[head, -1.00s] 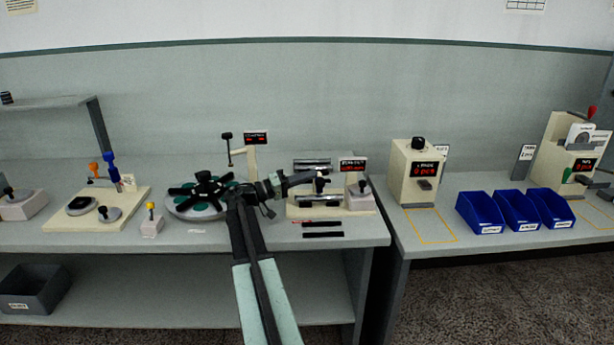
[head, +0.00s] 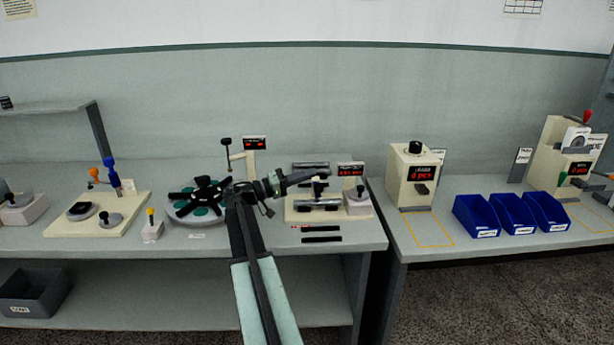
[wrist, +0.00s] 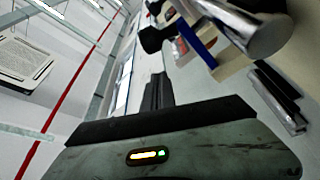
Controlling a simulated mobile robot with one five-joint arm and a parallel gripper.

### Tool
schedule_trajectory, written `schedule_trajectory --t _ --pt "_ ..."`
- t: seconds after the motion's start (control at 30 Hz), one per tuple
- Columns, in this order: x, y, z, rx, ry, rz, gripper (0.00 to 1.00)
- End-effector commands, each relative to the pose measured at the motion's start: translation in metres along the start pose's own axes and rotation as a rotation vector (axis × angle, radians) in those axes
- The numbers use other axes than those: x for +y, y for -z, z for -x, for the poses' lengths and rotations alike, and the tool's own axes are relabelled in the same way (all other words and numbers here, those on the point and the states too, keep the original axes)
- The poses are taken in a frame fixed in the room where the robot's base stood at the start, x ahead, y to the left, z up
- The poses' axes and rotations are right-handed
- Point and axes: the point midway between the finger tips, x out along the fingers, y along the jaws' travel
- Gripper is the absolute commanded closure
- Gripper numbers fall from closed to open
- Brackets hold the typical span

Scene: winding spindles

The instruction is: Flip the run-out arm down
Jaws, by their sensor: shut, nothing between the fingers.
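The run-out station is a cream base (head: 290,214) with a dark display (head: 351,169) on a post, at the right end of the left bench. A shiny metal cylinder (head: 318,206) lies across its front. A small black upright part (head: 318,188) stands behind the cylinder; I cannot tell whether it is the run-out arm. My gripper (head: 324,173) is shut and empty, just above this part. In the wrist view, my gripper (wrist: 157,92) points past a large metal cylinder (wrist: 255,28) and a black knob (wrist: 155,38), apart from both.
A round turntable with black arms (head: 203,194) stands left of the station. Two dark strips (head: 321,239) lie in front. Blue bins (head: 477,217) and a counter box (head: 411,176) stand on the right bench.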

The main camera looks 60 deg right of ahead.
Motion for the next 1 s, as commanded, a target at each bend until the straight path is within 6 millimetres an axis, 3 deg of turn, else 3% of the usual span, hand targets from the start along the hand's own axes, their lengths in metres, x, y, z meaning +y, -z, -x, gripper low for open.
schedule_trajectory --t 0.03,0.2,0.6,1.0 --pt "0.018 0.004 -0.002 0.000 0.000 0.000 1.00" --pt "0.040 -0.037 0.012 0.001 0.001 0.000 1.00" --pt "0.096 -0.103 0.035 0.001 0.001 -0.001 1.00" --pt "0.105 -0.116 0.041 0.001 0.001 0.000 1.00"
